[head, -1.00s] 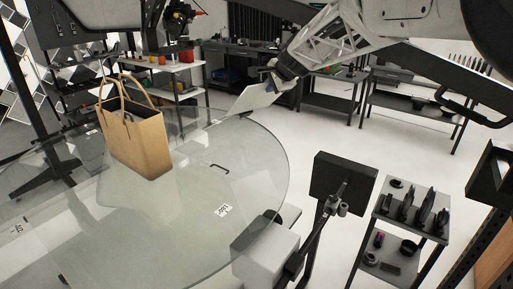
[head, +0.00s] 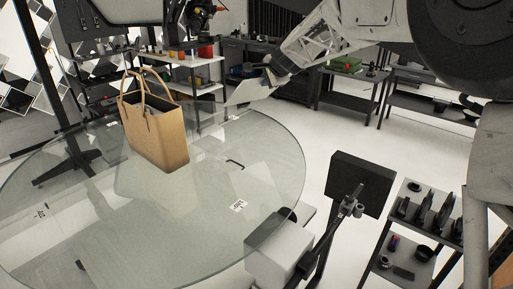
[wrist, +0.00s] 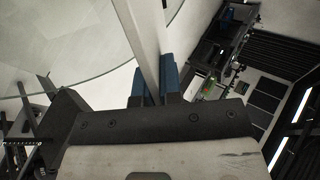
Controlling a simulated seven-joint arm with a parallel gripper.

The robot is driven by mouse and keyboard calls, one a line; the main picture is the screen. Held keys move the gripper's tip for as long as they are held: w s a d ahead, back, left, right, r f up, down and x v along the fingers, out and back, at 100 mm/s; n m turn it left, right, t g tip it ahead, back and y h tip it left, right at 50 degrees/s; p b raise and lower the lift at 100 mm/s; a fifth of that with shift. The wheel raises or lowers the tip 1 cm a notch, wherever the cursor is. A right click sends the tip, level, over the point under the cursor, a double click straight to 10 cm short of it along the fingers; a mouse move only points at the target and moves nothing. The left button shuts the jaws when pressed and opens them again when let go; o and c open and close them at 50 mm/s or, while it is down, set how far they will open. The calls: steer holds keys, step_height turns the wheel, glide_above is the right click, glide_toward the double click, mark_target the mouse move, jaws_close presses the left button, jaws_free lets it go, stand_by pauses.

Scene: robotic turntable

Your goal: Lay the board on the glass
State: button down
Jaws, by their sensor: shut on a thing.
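The board (head: 246,93) is a thin pale panel, held tilted at the far right side of the glass in the head view. My gripper (head: 268,80) is shut on its right end. In the wrist view, the board (wrist: 144,40) is seen nearly edge-on between the blue fingers (wrist: 154,84). The glass (head: 262,165) is a large round clear tabletop; its curved edge also shows in the wrist view (wrist: 65,45). The board overlaps the far rim of the glass in the head view and seems to hang above it; the exact gap cannot be told.
A tan paper bag (head: 158,138) stands upright on the far left part of the glass. A small dark handle and a white label (head: 238,205) show on its right part. A dark panel on a stand (head: 357,183) and a shelf cart (head: 420,235) stand to the right.

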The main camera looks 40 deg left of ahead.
steer(key=shift+f, duration=0.1)
step_height(320, 180, down, 10)
stand_by(0.9)
steer(key=c, duration=1.4)
jaws_free()
steer(key=shift+c, duration=0.2)
steer(key=shift+d+r, duration=0.1)
steer(key=shift+r, duration=0.1)
steer(key=v, duration=0.7)
steer(key=shift+d+r, duration=0.25)
steer(key=shift+d, duration=0.05)
steer(key=shift+s, duration=0.15)
